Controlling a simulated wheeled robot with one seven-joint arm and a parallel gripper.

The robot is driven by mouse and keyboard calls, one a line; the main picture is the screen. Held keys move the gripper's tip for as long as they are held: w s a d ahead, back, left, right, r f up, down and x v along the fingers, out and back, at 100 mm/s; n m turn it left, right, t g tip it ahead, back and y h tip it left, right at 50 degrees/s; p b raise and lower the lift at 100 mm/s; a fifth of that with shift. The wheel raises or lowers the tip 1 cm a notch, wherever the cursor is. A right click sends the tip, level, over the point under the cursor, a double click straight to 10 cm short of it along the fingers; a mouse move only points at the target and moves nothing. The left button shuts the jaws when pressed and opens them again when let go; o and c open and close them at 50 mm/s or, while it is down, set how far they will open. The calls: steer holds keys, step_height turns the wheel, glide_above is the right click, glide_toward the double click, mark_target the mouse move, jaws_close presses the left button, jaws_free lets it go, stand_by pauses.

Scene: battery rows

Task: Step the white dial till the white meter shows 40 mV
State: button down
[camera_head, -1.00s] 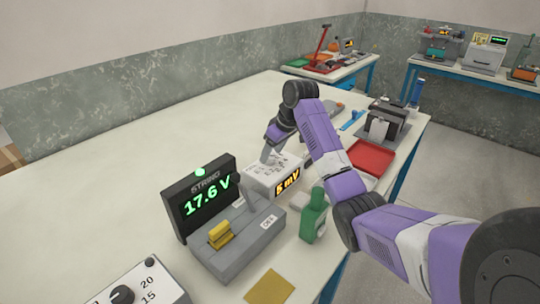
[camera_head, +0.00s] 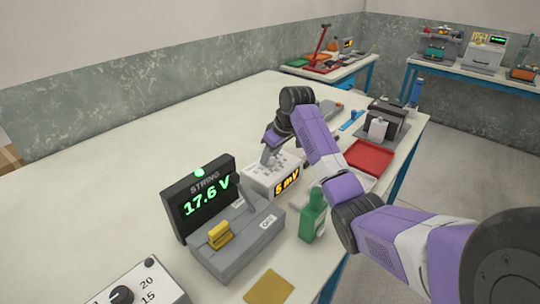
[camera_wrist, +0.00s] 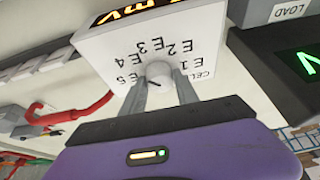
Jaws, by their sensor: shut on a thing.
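The white meter (camera_head: 262,182) stands on the bench and shows "5 mV" in orange in the head view. Its top, marked E1 to E5, shows upside down in the wrist view (camera_wrist: 100,50). The white dial (camera_wrist: 158,71) is a round knob on that top, with a dark pointer line partly visible. My gripper (camera_wrist: 160,84) is shut on the white dial, one finger on each side. In the head view my gripper (camera_head: 268,158) is over the meter's top, and the dial is hidden.
A black STRING display (camera_head: 207,200) reading 17.6 V and a grey switch box (camera_head: 240,245) with a yellow handle stand nearby. A green bottle (camera_head: 313,218) stands right of the meter. A red tray (camera_head: 370,157) lies beyond.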

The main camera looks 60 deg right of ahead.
steer(key=shift+a+r, duration=0.1)
steer(key=m+p, duration=0.1)
steer(key=p, duration=0.1)
steer(key=shift+r+m+h+p, duration=0.2)
steer(key=shift+m+h+p, duration=0.2)
steer(key=m+p, duration=0.2)
steer(key=p, duration=0.1)
steer(key=shift+w+a+g+h, duration=0.1)
steer(key=shift+a+g+h, duration=0.05)
steer(key=shift+g+h, duration=0.2)
steer(key=shift+w+f+m+g+h+p, duration=0.1)
steer(key=shift+m+g+h+p, duration=0.2)
steer(key=shift+m+p, duration=0.7)
steer(key=shift+f+m+g+h+p, duration=0.15)
steer(key=shift+m+h+p, duration=0.35)
steer(key=shift+m, duration=0.9)
steer(key=c, duration=0.9)
jaws_free()
steer(key=shift+r, duration=0.1)
